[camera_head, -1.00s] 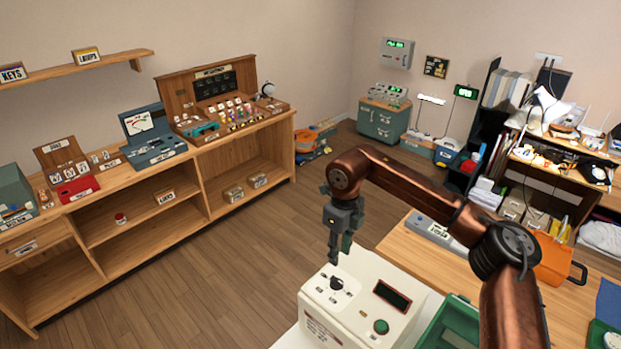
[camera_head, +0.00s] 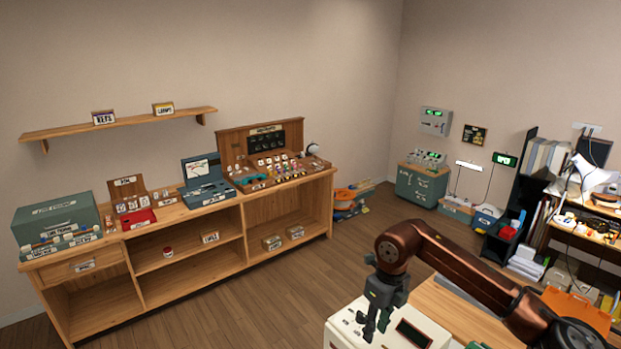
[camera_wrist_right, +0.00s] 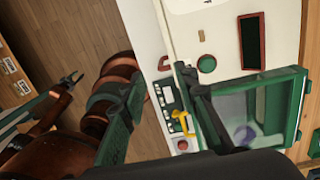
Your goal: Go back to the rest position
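My right gripper (camera_head: 370,326) hangs over the cream device (camera_head: 400,310) at the bottom of the head view. In the right wrist view its two dark green fingers stand wide apart, with nothing between them. The device shows there with a dark display (camera_wrist_right: 251,41) in a red-brown frame and a green round button (camera_wrist_right: 206,64). My left gripper (camera_wrist_right: 72,78) shows small at the left of the wrist view, its fingers apart and empty above the wooden floor. It is outside the head view.
A wooden shelf unit (camera_head: 190,243) with boxes stands at the left wall. Cluttered shelves (camera_head: 570,225) stand right. The floor (camera_head: 225,300) between is clear.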

